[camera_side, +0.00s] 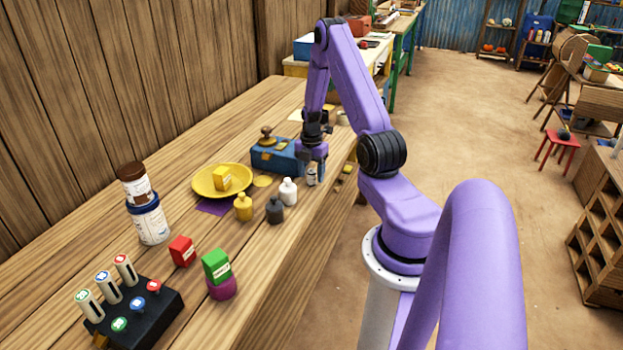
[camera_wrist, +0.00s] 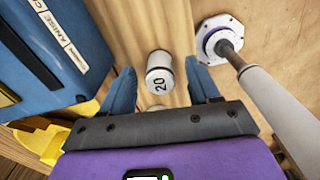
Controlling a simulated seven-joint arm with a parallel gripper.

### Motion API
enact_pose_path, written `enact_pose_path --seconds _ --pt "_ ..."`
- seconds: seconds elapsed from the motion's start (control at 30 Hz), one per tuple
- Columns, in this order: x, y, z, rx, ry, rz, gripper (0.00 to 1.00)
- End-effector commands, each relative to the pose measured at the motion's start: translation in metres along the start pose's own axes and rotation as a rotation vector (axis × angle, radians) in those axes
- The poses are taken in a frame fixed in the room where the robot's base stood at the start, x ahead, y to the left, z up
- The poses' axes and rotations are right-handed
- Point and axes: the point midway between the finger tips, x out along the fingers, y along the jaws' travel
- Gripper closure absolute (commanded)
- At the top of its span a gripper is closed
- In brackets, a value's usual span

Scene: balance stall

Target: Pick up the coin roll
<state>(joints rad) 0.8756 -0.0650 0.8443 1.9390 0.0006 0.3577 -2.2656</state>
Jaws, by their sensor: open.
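The coin roll, a pale cylinder marked 20 (camera_wrist: 159,82), shows in the wrist view, standing on the wooden bench. My gripper (camera_wrist: 159,68) is open, with one blue finger on each side of the cylinder. A gap shows between the cylinder and each finger, so nothing is held. In the side view my gripper (camera_side: 312,160) is low over the bench beside the blue box, with a small pale cylinder (camera_side: 311,178) under it.
A blue box (camera_side: 270,157) with a label stands close left of my gripper. In the wrist view a white-based rod (camera_wrist: 222,38) is close on the right.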

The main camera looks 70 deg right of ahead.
Motion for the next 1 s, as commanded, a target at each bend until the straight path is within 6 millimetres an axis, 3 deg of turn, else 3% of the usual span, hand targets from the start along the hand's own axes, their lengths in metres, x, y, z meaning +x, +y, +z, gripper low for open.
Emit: enact_pose_path --seconds 0.07,0.27,0.67,1.0 --pt "0.000 0.000 0.000 0.000 0.000 0.000 0.39" --pt "0.000 0.000 0.000 0.000 0.000 0.000 1.00" --pt "-0.004 0.001 0.001 0.000 -0.002 0.002 1.00" --pt "-0.041 -0.004 -0.004 0.000 -0.002 0.002 1.00"
